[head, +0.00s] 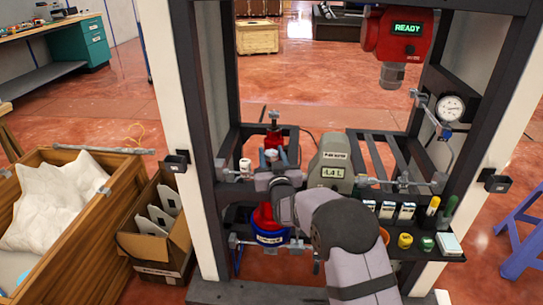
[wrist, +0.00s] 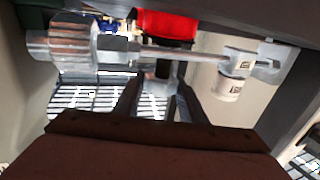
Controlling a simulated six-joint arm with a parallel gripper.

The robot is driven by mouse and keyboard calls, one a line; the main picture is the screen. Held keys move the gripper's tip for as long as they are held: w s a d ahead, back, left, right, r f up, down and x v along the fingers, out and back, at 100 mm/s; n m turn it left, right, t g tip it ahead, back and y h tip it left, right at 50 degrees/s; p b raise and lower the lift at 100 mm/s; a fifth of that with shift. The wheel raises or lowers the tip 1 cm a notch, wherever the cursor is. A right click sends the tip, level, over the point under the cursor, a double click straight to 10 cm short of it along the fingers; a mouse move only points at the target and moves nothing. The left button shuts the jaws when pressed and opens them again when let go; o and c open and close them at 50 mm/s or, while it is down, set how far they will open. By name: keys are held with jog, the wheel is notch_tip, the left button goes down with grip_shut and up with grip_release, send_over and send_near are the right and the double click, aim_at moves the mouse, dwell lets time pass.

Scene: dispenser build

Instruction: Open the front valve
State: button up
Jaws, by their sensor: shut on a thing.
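My gripper (head: 268,172) is at the middle of the dispenser frame, at the pipework in front of the red vessel (head: 278,138). In the wrist view, its two fingers (wrist: 157,88) straddle a small part below the horizontal silver pipe (wrist: 185,55), and it is shut on that part. I take this to be the front valve's handle; the fingers and arm hide most of it. A white labelled cap (head: 245,166) is just left of the gripper and also shows at right in the wrist view (wrist: 230,86). The handle's angle cannot be read clearly.
A grey meter reading 4.4 L (head: 332,160) stands right of the gripper. A red unit showing READY (head: 400,35) hangs above. A gauge (head: 450,108) is at right. A blue-rimmed container (head: 268,236) sits below. Dark frame posts stand on both sides.

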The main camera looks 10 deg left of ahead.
aim_at(274, 158)
jog(key=shift+r+n+g+y+b, duration=0.2)
jog(key=shift+n+g+y+b, duration=0.25)
jog(key=shift+n+y, duration=0.7)
jog(key=shift+g+y, duration=0.25)
jog(key=shift+y, duration=0.4)
jog(key=o, duration=1.1)
jog(key=shift+c, duration=0.2)
jog(key=shift+f, duration=0.15)
jog(key=shift+p+v, duration=0.35)
jog(key=shift+v, duration=3.3)
